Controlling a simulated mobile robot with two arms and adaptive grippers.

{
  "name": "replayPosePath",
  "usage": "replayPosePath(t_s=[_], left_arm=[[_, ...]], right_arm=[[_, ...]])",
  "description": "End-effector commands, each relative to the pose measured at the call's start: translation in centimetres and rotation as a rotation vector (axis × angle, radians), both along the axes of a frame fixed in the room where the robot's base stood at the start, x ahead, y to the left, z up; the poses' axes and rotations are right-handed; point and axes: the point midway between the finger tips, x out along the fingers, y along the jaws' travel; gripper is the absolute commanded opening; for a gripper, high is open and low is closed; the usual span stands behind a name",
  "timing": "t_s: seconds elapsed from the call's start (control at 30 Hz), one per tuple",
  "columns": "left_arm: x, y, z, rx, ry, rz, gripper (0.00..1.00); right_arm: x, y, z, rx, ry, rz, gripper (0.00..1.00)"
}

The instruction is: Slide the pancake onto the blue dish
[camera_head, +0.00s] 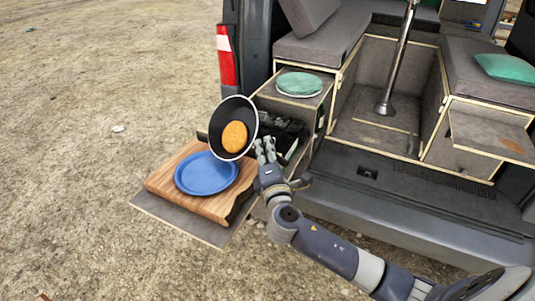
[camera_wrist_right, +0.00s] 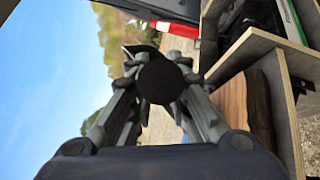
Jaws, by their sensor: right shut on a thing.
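A black frying pan (camera_head: 233,104) with a pale rim is in the air, tilted, above the back part of the blue dish. The round golden pancake (camera_head: 235,136) lies inside the pan, toward its lower part. The blue dish (camera_head: 206,173) lies flat on a wooden board and is empty. My right gripper (camera_head: 266,150) is at the pan's right side, shut on the pan's handle, which is mostly hidden by the fingers. In the right wrist view the fingers close around a dark round handle end (camera_wrist_right: 160,82). My left gripper is not in view.
The wooden cutting board (camera_head: 222,207) rests on a grey pull-out shelf (camera_head: 158,210) at the van's tailgate. A dark stove (camera_head: 283,131) lies behind my gripper. A metal table post (camera_head: 398,60) stands in the van.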

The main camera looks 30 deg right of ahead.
Motion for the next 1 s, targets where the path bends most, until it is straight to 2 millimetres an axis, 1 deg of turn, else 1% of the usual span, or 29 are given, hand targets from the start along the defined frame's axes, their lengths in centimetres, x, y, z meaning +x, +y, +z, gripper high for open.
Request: replayPosePath(t_s=[0.03,0.53,0.87,1.0], left_arm=[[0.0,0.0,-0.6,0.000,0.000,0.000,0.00],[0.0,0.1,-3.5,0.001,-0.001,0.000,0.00],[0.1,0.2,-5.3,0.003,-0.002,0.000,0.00],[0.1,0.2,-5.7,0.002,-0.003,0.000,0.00]], right_arm=[[0.0,0.1,0.0,-0.021,-0.013,0.000,0.00],[-0.6,1.8,0.7,-0.274,-0.097,0.000,0.00],[-0.5,1.6,1.2,-0.409,-0.141,-0.001,0.00],[-0.4,1.2,1.9,-0.465,-0.160,0.000,0.00]])
